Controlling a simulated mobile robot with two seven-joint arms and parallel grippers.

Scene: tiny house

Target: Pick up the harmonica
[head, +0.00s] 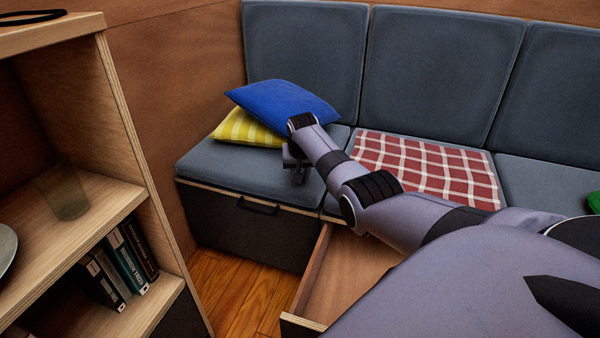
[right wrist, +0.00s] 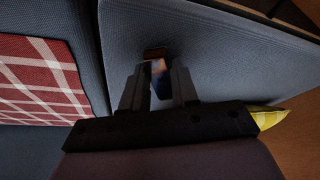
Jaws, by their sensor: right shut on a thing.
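My right gripper (head: 298,176) is over the front part of the left grey seat cushion (head: 210,166), in front of the pillows. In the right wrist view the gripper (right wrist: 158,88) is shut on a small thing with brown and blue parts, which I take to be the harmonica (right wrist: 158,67). Only a little of it shows between the dark fingers, with grey cushion behind it. In the head view the wrist and fingers hide it. I cannot tell whether it still touches the cushion. My left gripper is in neither view.
A blue pillow (head: 285,106) and a yellow striped one (head: 240,129) lie behind the gripper. A red checked cloth (head: 425,168) covers the middle seat. A drawer (head: 345,270) stands open below the bench. A wooden shelf (head: 95,205) with books and a glass is at left.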

